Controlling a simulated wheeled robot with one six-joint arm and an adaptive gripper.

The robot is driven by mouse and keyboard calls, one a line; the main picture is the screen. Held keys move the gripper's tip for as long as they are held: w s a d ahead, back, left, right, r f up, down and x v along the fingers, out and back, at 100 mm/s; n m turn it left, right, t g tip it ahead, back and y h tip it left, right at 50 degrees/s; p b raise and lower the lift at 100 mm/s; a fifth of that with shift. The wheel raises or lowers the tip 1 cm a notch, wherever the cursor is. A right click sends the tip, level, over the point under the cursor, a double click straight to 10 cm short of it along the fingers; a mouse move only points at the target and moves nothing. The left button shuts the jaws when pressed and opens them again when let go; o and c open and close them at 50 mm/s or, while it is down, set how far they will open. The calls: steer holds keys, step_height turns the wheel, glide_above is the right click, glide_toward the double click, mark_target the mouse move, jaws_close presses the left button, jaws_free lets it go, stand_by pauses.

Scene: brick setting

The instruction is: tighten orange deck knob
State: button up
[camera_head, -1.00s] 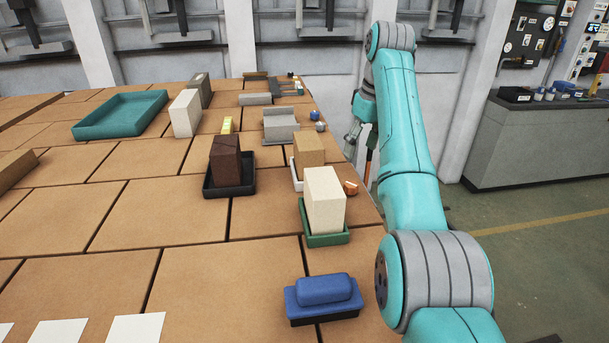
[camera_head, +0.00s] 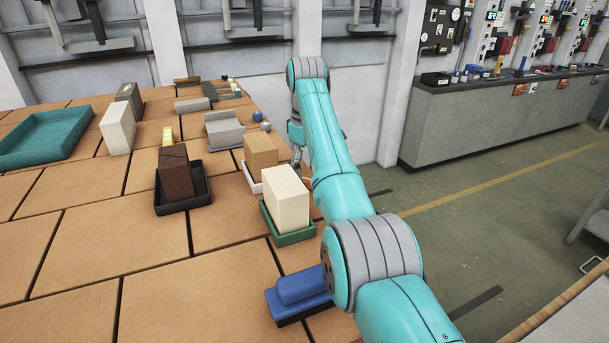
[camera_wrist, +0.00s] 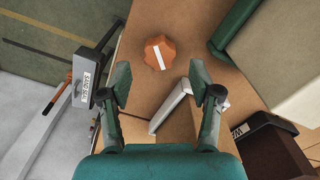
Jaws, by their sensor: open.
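The orange deck knob (camera_wrist: 160,53) shows in the wrist view, a lobed round knob with a white stripe across its top. It sits on the brown table top near the table's edge. My gripper (camera_wrist: 167,92) is open and empty, with its two fingers apart. In the picture the knob lies just above the gap between the fingertips, and nothing shows the fingers touching it.
Near the knob stand a cream block in a green tray (camera_head: 292,237) and a tan block in a white tray (camera_head: 252,180). A dark brown block (camera_head: 176,172) and a blue lidded dish (camera_head: 300,290) stand nearby. In the wrist view a grey labelled tool (camera_wrist: 88,82) lies left of my gripper.

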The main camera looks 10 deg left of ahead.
steer(key=shift+f, duration=1.3)
steer(key=c, duration=1.1)
steer(key=shift+c, duration=0.2)
steer(key=shift+d, duration=0.1)
steer(key=m, duration=0.4)
steer(key=shift+w+d+m, duration=0.1)
steer(key=shift+m, duration=1.6)
